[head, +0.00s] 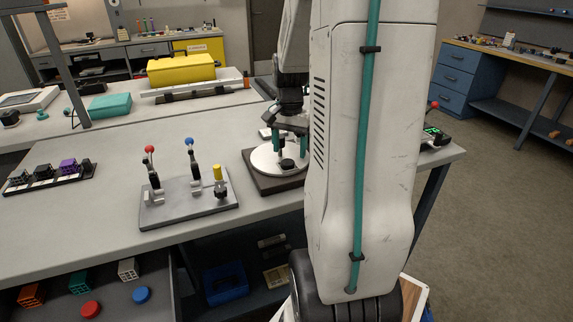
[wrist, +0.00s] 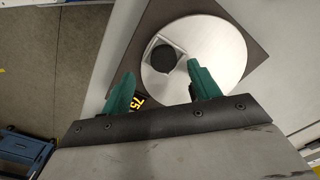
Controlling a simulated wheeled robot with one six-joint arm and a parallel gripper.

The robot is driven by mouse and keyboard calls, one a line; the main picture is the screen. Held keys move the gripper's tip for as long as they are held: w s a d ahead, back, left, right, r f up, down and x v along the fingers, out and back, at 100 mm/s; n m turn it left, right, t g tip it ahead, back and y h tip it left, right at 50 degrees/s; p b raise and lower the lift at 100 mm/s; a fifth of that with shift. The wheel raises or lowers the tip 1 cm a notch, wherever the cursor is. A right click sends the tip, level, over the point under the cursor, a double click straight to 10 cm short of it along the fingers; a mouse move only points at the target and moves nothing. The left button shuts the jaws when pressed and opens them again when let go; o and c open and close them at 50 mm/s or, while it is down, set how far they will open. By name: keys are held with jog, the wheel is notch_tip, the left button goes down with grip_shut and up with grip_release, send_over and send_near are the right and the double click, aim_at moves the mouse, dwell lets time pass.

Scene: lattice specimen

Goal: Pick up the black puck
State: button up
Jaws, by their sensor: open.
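The black puck (wrist: 164,57) sits in a square holder on a round silver plate (wrist: 222,58), which lies on a dark square base (wrist: 160,14). In the head view the puck (head: 288,164) shows as a small dark disc on the plate (head: 264,160). My gripper (wrist: 162,80) has green fingers, open and empty. The fingertips are apart, one at each lower side of the puck in the wrist view. In the head view my gripper (head: 290,142) hangs above the plate, pointing down. My arm hides the right part of the base there.
A grey panel with red and blue levers and a yellow knob (head: 218,174) stands left of the plate. A rack of small lattice cubes (head: 50,178) lies farther left. A black device with a green display (head: 434,134) stands near the table's right end.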

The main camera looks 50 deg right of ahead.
aim_at(288, 162)
jog(key=shift+w+f, duration=0.2)
jog(key=shift+f, duration=1.9)
jog(key=shift+a+f, duration=0.1)
grip_shut()
